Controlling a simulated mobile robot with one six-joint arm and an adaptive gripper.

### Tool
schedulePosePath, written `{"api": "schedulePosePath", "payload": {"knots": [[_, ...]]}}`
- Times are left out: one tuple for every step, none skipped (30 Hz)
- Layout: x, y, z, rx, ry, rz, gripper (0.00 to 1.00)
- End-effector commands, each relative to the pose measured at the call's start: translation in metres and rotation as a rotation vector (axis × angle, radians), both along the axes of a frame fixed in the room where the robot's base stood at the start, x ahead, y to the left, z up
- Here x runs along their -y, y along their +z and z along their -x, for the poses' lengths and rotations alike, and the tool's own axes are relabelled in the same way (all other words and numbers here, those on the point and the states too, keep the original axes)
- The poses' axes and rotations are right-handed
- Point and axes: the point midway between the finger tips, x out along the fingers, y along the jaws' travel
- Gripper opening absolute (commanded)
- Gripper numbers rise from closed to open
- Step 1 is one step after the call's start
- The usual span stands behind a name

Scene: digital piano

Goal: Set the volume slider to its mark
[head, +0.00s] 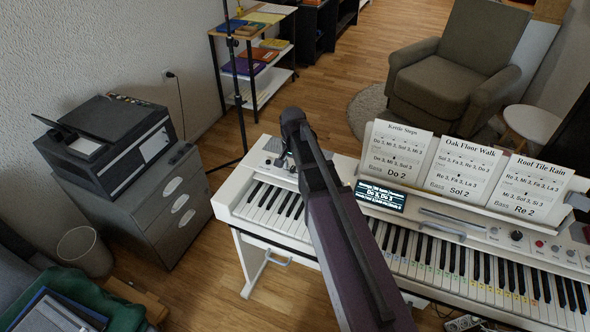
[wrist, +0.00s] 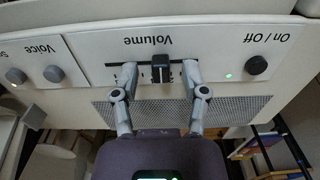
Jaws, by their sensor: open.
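The volume slider (wrist: 161,68) is a dark knob on a white panel, under the upside-down label "Volume" in the wrist view. It sits in a dark horizontal slot (wrist: 113,64). My gripper (wrist: 160,76) is open, with one finger on each side of the knob and a visible gap to each. Small scale ticks show near the slot, but the fingers cover part of it and I cannot make out which one is the mark. In the head view my arm hides most of the slider area at the left end of the digital piano (head: 245,188).
In the wrist view the On / Off button (wrist: 256,65) and its green light lie right of the slider; the Voice knobs (wrist: 53,73) lie left. A speaker grille (wrist: 236,108) borders the panel. In the head view, song sheets (head: 396,155) stand behind the keys.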

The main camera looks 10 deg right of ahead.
Motion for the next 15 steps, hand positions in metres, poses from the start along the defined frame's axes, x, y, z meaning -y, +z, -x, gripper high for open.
{"api": "schedulePosePath", "payload": {"knots": [[-0.0001, -0.0018, -0.0001, 0.000, 0.000, 0.000, 0.57], [-0.0001, -0.0020, -0.0001, 0.000, 0.000, 0.000, 0.57], [-0.0001, -0.0021, 0.0000, 0.000, 0.000, 0.000, 0.57], [-0.0001, -0.0022, 0.0000, 0.000, 0.000, 0.000, 0.57], [-0.0001, -0.0021, 0.0000, 0.000, 0.000, 0.000, 0.57], [-0.0001, -0.0020, 0.0000, 0.000, 0.000, 0.000, 0.57], [-0.0001, -0.0019, 0.0000, 0.000, 0.000, 0.000, 0.57], [-0.0001, -0.0019, 0.0000, 0.000, 0.000, 0.000, 0.57], [-0.0001, -0.0018, 0.0000, 0.000, 0.000, 0.000, 0.57], [-0.0001, -0.0018, 0.0000, 0.000, 0.000, 0.000, 0.57], [-0.0001, -0.0018, 0.0000, 0.000, 0.000, 0.000, 0.57], [-0.0001, -0.0018, 0.0000, 0.000, 0.000, 0.000, 0.54], [-0.0001, -0.0018, 0.0000, 0.000, 0.000, 0.000, 0.45], [-0.0001, -0.0018, 0.0000, 0.000, 0.000, 0.000, 0.36], [-0.0001, -0.0018, 0.0000, 0.000, 0.000, 0.000, 0.24]]}}
